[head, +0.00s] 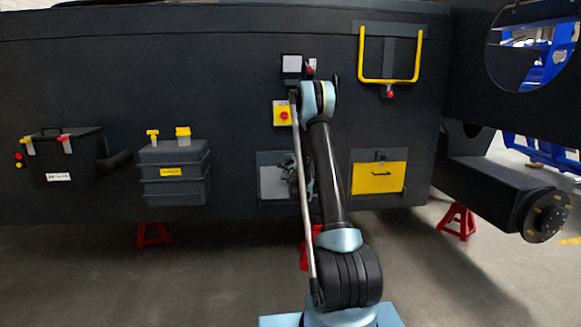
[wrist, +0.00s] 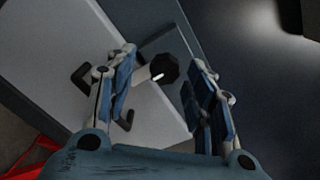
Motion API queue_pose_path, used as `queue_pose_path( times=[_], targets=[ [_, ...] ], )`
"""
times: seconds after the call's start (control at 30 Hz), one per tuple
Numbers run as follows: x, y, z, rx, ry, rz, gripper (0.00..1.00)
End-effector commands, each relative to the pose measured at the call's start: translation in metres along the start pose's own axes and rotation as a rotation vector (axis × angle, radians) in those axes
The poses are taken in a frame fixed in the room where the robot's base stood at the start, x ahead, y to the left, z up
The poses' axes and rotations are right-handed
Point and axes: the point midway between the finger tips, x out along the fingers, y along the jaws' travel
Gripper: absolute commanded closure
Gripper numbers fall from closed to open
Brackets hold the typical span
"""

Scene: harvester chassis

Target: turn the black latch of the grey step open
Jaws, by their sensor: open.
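The grey step (head: 271,183) is a light grey panel low on the dark chassis wall, partly hidden by my arm in the head view. It fills much of the wrist view (wrist: 58,60), tilted. The black latch (wrist: 164,70) is a dark round knob with a white mark, at the edge of the panel. It is hidden in the head view. My gripper (wrist: 164,57) is open, with one finger to each side of the latch in the picture; I cannot tell whether either touches it. The step's black handle (wrist: 83,76) is partly covered by the left finger.
A yellow step (head: 378,178) is to the right, below a yellow rail (head: 389,80). A yellow switch box (head: 283,116) is above the grey step. A dark tank (head: 174,176) stands out at left. Red stands (head: 153,234) are on the floor.

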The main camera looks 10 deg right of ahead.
Motion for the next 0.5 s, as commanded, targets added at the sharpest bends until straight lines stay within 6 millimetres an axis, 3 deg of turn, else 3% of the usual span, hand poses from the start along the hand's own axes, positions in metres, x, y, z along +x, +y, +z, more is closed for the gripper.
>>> queue_pose_path(
  times=[0.5],
  targets=[
    [0.0061, -0.0033, -0.0029, 0.0, 0.004, -0.003, 0.53]
  ],
)
